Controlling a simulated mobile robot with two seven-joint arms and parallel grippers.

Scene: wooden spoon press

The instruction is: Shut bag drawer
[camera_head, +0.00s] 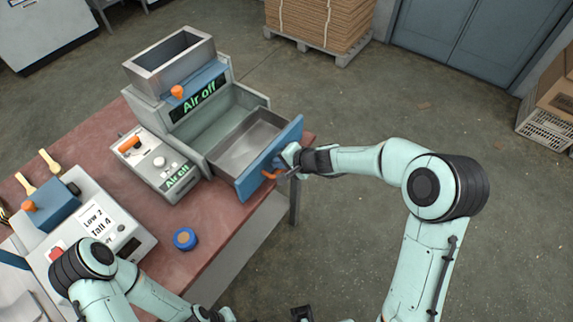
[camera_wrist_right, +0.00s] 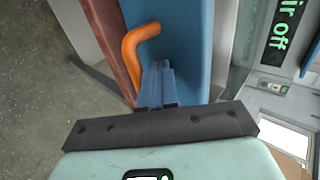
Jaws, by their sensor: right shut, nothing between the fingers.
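The bag drawer (camera_head: 249,140) is a grey metal tray with a blue front (camera_head: 270,161), pulled out of the grey-green machine (camera_head: 196,140) on the table. An orange handle (camera_head: 270,175) sits on the blue front; it also shows in the wrist view (camera_wrist_right: 136,42). My right gripper (camera_head: 283,165) is at the drawer's outer face, beside the handle. Its blue fingers (camera_wrist_right: 158,82) are shut with nothing between them, close against the blue front; exact contact is unclear. My left arm crosses the bottom left, and a dark part at the bottom edge may be its gripper (camera_head: 301,313).
The reddish table (camera_head: 215,222) also holds a control box (camera_head: 158,161) reading "Air off", a larger box (camera_head: 103,230) and a blue roll (camera_head: 185,239). A pallet of cardboard (camera_head: 320,22) stands behind. The floor right of the table is clear around my right arm.

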